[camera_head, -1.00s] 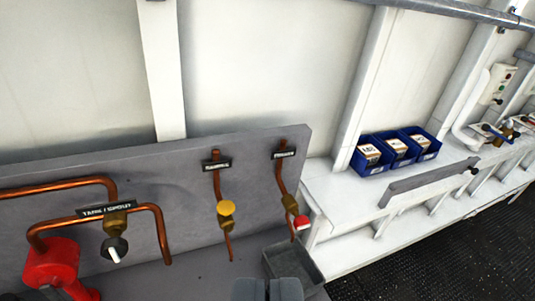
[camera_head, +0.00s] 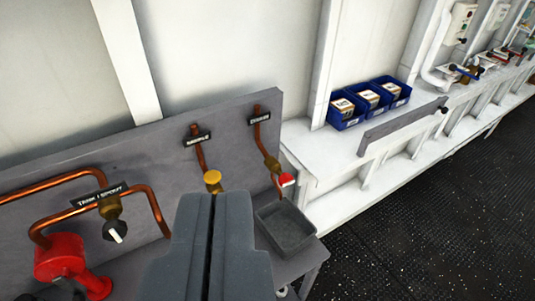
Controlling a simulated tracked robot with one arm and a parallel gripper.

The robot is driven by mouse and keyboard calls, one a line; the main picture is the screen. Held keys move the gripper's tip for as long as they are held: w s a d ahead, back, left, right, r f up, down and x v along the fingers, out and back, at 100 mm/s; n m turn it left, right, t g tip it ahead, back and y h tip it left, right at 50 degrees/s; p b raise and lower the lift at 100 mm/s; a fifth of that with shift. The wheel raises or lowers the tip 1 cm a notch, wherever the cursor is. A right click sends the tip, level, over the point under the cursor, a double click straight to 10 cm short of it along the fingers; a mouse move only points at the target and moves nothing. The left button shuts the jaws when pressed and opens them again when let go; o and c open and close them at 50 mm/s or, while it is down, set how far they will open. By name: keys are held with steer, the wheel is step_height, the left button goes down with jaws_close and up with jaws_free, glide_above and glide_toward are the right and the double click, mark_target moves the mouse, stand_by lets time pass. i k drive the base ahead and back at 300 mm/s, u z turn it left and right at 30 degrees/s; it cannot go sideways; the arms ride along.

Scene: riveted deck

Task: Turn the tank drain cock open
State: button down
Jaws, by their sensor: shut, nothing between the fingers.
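Three cocks sit on copper pipes against a grey back panel. The left one (camera_head: 115,231) has a dark body and white handle, under a label that seems to read "TANK / SPOUT" (camera_head: 99,196). The middle one has a yellow knob (camera_head: 212,178), under a label that looks like "SAMPLE" (camera_head: 198,139). The right one has a red handle (camera_head: 287,180) and brass body, under a label too blurred to read (camera_head: 259,119). I cannot tell which is the drain cock. My gripper (camera_head: 215,197) is shut and empty, its tips just below the yellow knob in the picture; contact is unclear.
A red fitting (camera_head: 62,257) stands at the lower left. A grey open tray (camera_head: 287,228) sits below the red handle. Blue bins (camera_head: 346,116) with boxes stand on a white ledge (camera_head: 300,150) to the right. Dark floor lies clear at the lower right.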

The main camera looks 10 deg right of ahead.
mark_target(285, 179)
steer(key=z, duration=2.5)
steer(key=k, duration=0.8)
steer(key=u, duration=1.05)
steer(key=i, duration=0.95)
steer(key=u, duration=0.05)
